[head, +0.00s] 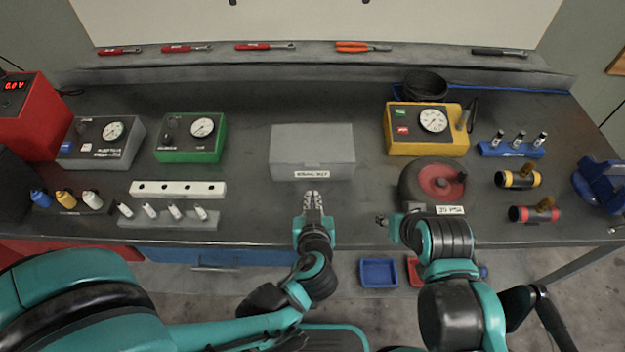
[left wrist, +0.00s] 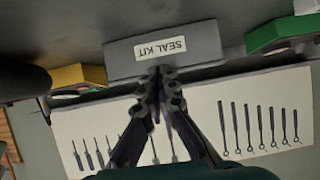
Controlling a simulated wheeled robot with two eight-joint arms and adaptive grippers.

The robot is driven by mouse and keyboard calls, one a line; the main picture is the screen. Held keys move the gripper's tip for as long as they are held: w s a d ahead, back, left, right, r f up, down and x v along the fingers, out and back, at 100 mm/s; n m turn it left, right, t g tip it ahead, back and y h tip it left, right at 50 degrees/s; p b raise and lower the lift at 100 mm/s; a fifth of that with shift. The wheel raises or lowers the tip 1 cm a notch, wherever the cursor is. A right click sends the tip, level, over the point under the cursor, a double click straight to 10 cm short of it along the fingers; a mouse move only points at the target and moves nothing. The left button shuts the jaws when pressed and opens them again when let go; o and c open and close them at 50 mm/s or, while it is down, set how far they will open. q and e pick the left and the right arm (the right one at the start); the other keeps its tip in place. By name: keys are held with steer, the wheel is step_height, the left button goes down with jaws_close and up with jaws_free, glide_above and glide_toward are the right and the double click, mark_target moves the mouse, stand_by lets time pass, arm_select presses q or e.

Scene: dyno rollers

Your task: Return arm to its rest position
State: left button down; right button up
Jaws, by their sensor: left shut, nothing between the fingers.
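My left gripper (head: 313,200) is in the middle of the head view, over the front part of the bench, just in front of the grey SEAL KIT box (head: 312,145). Its fingertips are together and hold nothing. In the left wrist view, which looks upside down, the shut fingers (left wrist: 160,76) point toward the labelled face of the SEAL KIT box (left wrist: 195,50); I cannot tell the exact gap. My right gripper (head: 382,220) is near the bench's front edge, left of the black wheel; its fingers are too small and turned to judge.
A black wheel with a red hub (head: 440,182) stands close to my right arm. A yellow gauge box (head: 425,143), a green gauge box (head: 190,150) and a white holed block (head: 178,189) stand on the bench (head: 250,210). Blue (head: 379,272) and red bins sit below.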

arm_select(q)
steer(key=shift+s+f, duration=0.2)
steer(key=shift+s, duration=0.55)
steer(key=shift+w+a+f, duration=0.1)
steer(key=shift+w+a, duration=0.05)
steer(key=shift+a, duration=0.15)
steer(key=a+g, duration=0.1)
steer(key=a, duration=0.2)
steer(key=a+g+y, duration=0.1)
steer(key=a, duration=0.3)
steer(key=a+g, duration=0.2)
steer(key=a, duration=0.2)
steer(key=shift+s+y, duration=0.2)
steer(key=shift+y, duration=0.1)
steer(key=s+a+r+g+h, duration=0.1)
steer(key=s+a+r, duration=0.3)
steer(key=s+a, duration=0.1)
steer(key=shift+s+a+r+g+h, duration=0.2)
steer(key=shift+s+a+g+h, duration=0.15)
steer(key=shift+a+h, duration=0.1)
